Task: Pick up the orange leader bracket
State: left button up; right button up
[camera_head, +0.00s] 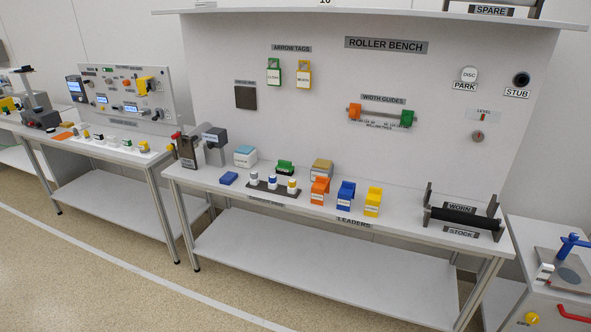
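The orange leader bracket (319,190) stands upright on the front part of the roller bench (400,222). It has a white label on its front face. It is the leftmost in a row above the "LEADERS" label, with a blue bracket (345,195) and a yellow bracket (373,201) to its right. Small gaps separate the brackets. Neither of my grippers shows in the head view.
A black roller on a stand (467,217) is at the bench's right end. A dark strip with small capped pots (272,187) lies left of the orange bracket. A tan block (322,168) and a green piece (285,167) stand behind. The floor in front is clear.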

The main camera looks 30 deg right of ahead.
aim_at(321, 185)
jog(key=i+z, duration=0.2)
jog(key=i, duration=0.3)
jog(key=i+j+z, duration=0.2)
jog(key=i, duration=0.25)
jog(key=i+j+z, duration=0.2)
jog(key=i, duration=0.3)
